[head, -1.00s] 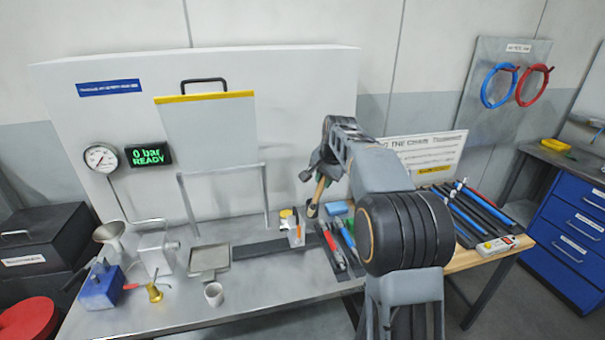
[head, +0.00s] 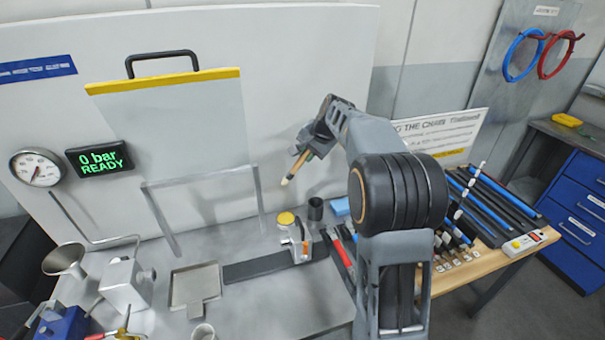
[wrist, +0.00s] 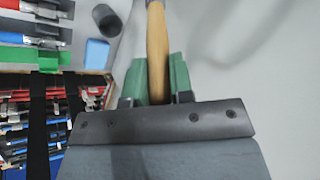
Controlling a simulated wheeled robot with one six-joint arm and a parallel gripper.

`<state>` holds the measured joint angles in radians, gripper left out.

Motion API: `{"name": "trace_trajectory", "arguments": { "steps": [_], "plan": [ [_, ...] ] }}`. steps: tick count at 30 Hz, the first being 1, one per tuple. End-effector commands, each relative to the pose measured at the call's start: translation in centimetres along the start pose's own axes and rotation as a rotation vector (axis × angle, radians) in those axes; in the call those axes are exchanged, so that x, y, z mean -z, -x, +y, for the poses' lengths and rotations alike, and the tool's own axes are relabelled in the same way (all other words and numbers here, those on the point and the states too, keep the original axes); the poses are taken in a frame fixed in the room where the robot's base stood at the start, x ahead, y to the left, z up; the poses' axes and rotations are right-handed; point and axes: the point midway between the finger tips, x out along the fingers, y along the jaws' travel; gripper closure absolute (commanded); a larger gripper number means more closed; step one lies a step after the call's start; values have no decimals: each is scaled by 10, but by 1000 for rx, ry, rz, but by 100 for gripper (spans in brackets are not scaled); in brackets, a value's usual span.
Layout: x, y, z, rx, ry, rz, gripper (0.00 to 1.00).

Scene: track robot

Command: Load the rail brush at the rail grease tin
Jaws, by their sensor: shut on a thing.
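My gripper (head: 304,150) is shut on the wooden handle of the rail brush (head: 299,164). The brush is tilted, its pale tip pointing down and left, in the air above the bench. In the wrist view the handle (wrist: 157,45) runs between the green finger pads of my gripper (wrist: 160,78); the brush tip is out of that frame. A small tin with a yellow top (head: 286,219), which looks like the rail grease tin, stands on the bench below the brush tip, apart from it. Its contents cannot be made out.
A dark cup (head: 316,208) stands right of the tin and a small grey block with an orange part (head: 301,244) in front of it. A metal frame (head: 258,195) rises to the left. A grey tray (head: 195,285) lies further left. Red-handled tools (head: 340,250) lie at right.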

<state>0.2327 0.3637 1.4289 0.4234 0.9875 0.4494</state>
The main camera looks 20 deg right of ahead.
Motion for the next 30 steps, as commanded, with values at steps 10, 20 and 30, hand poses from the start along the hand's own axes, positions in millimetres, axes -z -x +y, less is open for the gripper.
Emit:
{"name": "trace_trajectory", "arguments": {
  "steps": [10, 20, 30],
  "plan": [
    [-4, -60, 38, 39, -18, -8, 100],
    [-9, -85, 52, 57, -21, -12, 100],
    [-12, -106, 63, 56, -19, -14, 100]
  ]
}}
